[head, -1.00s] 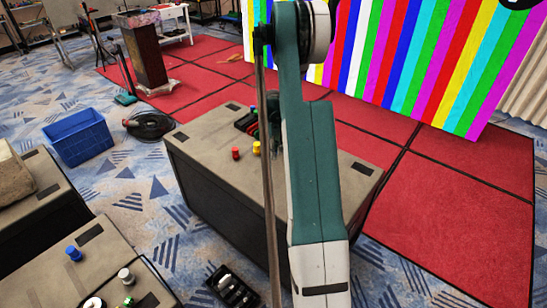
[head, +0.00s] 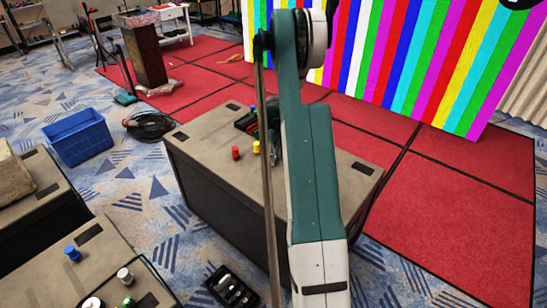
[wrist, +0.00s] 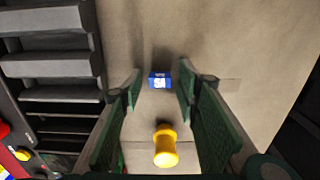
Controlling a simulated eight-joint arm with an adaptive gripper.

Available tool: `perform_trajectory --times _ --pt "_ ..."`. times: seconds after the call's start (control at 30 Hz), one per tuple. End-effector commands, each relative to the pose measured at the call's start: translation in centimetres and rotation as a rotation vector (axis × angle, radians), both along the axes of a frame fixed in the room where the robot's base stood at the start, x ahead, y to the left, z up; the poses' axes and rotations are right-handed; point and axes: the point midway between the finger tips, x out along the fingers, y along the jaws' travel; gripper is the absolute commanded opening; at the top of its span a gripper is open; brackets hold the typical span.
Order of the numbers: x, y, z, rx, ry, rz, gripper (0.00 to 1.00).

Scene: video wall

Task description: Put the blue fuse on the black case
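In the wrist view my gripper (wrist: 159,92) is open, its two green fingers on either side of a small blue block with a white label (wrist: 159,80). The block, which may be the blue fuse, lies on the tan top and is not clasped. A yellow spool-shaped piece (wrist: 165,148) stands nearer, between the fingers. In the head view a blue spool-shaped piece (head: 72,253) stands on the front-left crate. My arm mostly hides the gripper there.
The middle crate (head: 205,135) also bears a red piece (head: 235,153), a yellow piece (head: 256,147) and a dark case with coloured parts (head: 245,121). A black tray (head: 232,288) and a blue bin (head: 78,138) are on the floor. The crate's right side looks clear.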

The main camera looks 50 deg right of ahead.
Motion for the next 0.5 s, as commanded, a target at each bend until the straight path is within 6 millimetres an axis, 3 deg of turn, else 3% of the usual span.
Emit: perform_trajectory --times 0.5 --pt "0.01 0.00 1.01 0.000 0.000 0.000 0.32"
